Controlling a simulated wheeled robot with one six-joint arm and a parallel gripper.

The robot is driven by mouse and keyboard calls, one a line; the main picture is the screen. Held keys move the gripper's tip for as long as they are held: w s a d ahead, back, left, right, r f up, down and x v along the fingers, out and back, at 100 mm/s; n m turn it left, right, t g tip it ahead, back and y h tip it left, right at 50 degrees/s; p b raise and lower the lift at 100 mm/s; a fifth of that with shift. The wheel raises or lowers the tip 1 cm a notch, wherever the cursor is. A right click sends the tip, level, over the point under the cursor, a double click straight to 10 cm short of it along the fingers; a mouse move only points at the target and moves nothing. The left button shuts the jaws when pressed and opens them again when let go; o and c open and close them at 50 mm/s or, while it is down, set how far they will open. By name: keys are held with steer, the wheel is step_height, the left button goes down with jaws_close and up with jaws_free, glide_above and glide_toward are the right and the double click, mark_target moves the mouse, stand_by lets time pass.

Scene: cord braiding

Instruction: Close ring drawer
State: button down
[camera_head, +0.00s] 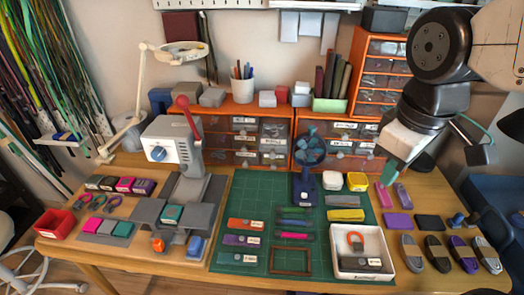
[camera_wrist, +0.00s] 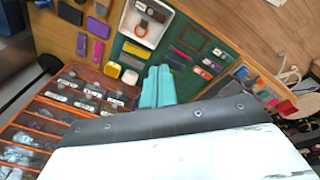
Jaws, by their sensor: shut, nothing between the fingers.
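Orange drawer units with clear fronts and white labels stand along the back of the table: a low left unit (camera_head: 246,108), a low right unit (camera_head: 302,112) and a taller tower (camera_head: 367,32). The labels are too small to read, so I cannot tell which is the ring drawer or whether one sticks out. My gripper (camera_head: 388,178) has teal fingers, shut and empty, above the table's right side in front of the right unit. In the wrist view the fingers (camera_wrist: 158,84) point toward the mat, with orange-framed drawers (camera_wrist: 62,98) to their left.
A blue fan (camera_head: 309,150) stands in front of the right unit. A green cutting mat (camera_head: 262,190) holds labelled strips and a white tray (camera_head: 342,270). A grey press-like machine (camera_head: 190,150) stands left. Small pads and several oval tools (camera_head: 436,253) lie at right.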

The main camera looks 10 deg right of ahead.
steer(key=w+a+f+n+t, duration=0.1)
steer(key=w+a+f+n, duration=0.2)
steer(key=w+a+n, duration=0.85)
steer(key=w+a+f+n, duration=0.3)
steer(key=w+a+n, duration=0.45)
steer(key=n, duration=0.75)
steer(key=w+d+f, duration=0.3)
steer(key=w+f, duration=0.4)
steer(key=f, duration=0.3)
steer(key=shift+w+f, duration=0.15)
steer(key=shift+w, duration=0.25)
steer(key=shift+n, duration=0.25)
